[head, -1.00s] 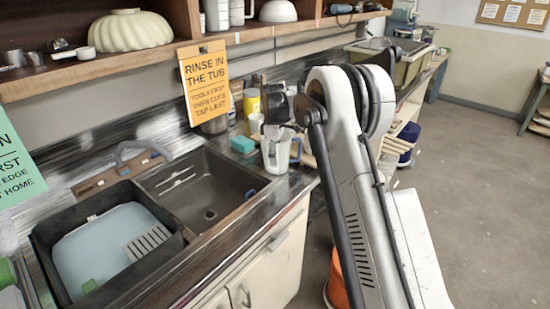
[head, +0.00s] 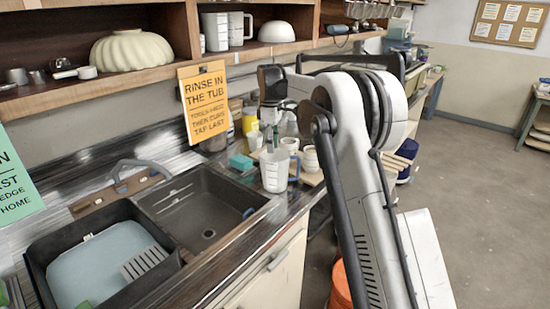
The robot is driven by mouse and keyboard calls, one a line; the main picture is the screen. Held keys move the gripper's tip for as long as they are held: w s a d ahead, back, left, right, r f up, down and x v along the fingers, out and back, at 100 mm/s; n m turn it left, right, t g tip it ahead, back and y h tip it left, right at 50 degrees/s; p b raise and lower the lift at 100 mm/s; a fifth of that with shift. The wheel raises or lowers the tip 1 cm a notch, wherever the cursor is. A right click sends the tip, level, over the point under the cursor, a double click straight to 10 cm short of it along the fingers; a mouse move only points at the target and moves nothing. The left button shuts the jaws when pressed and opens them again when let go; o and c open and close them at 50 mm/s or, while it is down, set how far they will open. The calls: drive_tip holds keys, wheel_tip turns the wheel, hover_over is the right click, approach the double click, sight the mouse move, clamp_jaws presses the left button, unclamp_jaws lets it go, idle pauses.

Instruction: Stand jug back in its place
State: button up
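A clear measuring jug (head: 274,171) with a blue-grey handle on its right stands upright on the counter, just right of the sink basin. My gripper (head: 270,122) is above and slightly behind the jug in the head view, with its dark body higher up. The fingertips are small and blend into the clutter behind the jug, so I cannot tell how far apart they are. The jug appears to rest on the counter.
A sink basin (head: 205,205) and a black tub (head: 60,260) lie to the left. A teal sponge (head: 240,162), a yellow container (head: 250,120) and small white cups (head: 310,158) crowd the jug. A wooden shelf (head: 130,75) holding pale jugs and bowls overhangs the counter.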

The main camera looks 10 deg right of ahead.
drive_tip(key=s+r+m+t, duration=0.25)
drive_tip(key=s+r, duration=0.45)
drive_tip(key=s, duration=0.5)
drive_tip(key=s+r+m+t, duration=0.2)
drive_tip(key=s+r+m, duration=0.2)
drive_tip(key=s+r, duration=0.55)
drive_tip(key=s+f+m+t, duration=0.1)
drive_tip(key=s+f, duration=0.3)
drive_tip(key=s, duration=0.5)
drive_tip(key=s+f+m+t, duration=0.1)
drive_tip(key=s+f, duration=0.3)
drive_tip(key=s, duration=0.5)
drive_tip(key=s+f+m+t, duration=0.1)
drive_tip(key=s+f+m, duration=0.2)
drive_tip(key=s, duration=0.6)
wheel_tip(320, 180, down, 2)
drive_tip(key=shift+s+m, duration=0.15)
drive_tip(key=shift+m, duration=0.2)
drive_tip(key=shift+d+t, duration=0.1)
drive_tip(key=shift+t, duration=0.15)
wheel_tip(320, 180, down, 5)
drive_tip(key=b, duration=0.5)
